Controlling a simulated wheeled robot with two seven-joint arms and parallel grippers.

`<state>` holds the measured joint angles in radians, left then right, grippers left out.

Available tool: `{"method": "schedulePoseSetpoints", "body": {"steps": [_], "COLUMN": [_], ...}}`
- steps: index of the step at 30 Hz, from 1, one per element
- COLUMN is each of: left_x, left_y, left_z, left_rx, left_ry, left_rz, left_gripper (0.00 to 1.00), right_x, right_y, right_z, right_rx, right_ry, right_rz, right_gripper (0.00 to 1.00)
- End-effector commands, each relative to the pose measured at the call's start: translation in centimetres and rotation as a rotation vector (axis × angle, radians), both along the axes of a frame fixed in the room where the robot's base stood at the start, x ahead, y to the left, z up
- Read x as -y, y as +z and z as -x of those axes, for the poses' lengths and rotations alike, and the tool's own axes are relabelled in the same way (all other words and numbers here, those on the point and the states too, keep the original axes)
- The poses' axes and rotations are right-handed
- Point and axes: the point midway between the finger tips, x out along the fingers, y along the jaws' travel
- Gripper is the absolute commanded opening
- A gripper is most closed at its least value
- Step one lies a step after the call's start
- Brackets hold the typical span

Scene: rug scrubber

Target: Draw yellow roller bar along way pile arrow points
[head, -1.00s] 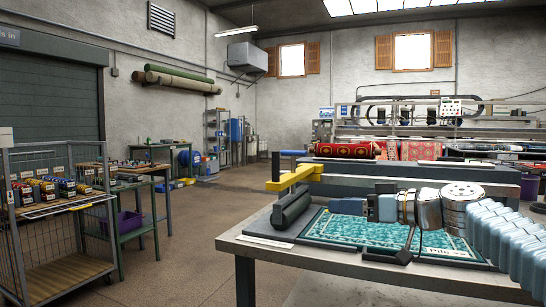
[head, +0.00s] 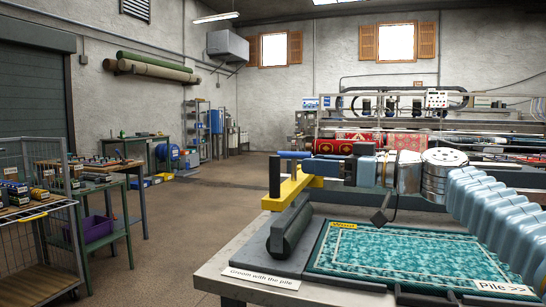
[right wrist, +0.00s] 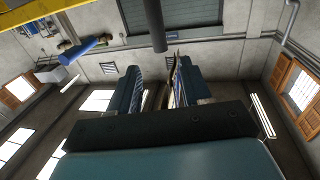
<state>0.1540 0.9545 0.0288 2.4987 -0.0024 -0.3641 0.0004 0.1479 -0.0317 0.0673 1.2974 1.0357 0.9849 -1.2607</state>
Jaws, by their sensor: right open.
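The yellow roller bar (head: 290,190) lies at the far left edge of the table, beside a black roller (head: 290,228). A dark upright post (head: 274,176) rises at the yellow bar; how they join is unclear. The teal rug (head: 400,258) lies right of the roller, and its "Pile >>" label (head: 503,288) points right. My right gripper (head: 286,162) reaches in from the right above the bar, fingers open and pointing left toward the post. In the right wrist view, the open fingers (right wrist: 157,75) show a dark post (right wrist: 155,25) beyond their tips. My left gripper is not visible.
A "Groom with the pile" card (head: 262,277) lies at the table's front left. A yellow tag (head: 343,225) sits on the rug's far left corner. A wire cart (head: 45,250) and green bench (head: 110,200) stand left across open floor.

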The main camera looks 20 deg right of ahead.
Motion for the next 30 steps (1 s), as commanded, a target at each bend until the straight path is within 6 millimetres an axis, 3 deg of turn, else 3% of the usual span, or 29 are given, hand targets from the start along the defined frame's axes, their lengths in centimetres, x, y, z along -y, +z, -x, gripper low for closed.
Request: {"method": "schedulePoseSetpoints", "body": {"steps": [6, 12, 26, 30], "left_x": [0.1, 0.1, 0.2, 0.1], "left_y": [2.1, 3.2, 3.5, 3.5], "left_z": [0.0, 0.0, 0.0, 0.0], "left_rx": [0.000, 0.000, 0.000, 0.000], "left_ry": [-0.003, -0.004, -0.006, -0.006], "left_rz": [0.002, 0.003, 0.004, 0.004], "left_gripper": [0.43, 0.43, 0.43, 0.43], "right_x": [-3.8, -6.2, -7.3, -7.3], "right_y": [0.3, 0.2, 0.0, 0.0], "right_z": [-3.8, -6.3, -7.4, -7.4], "right_rx": [-0.004, -0.003, -0.001, -0.001], "right_ry": [0.004, 0.002, 0.000, 0.000], "right_rz": [-0.001, -0.001, -0.001, -0.001], "right_gripper": [0.48, 0.48, 0.48, 0.28]}}
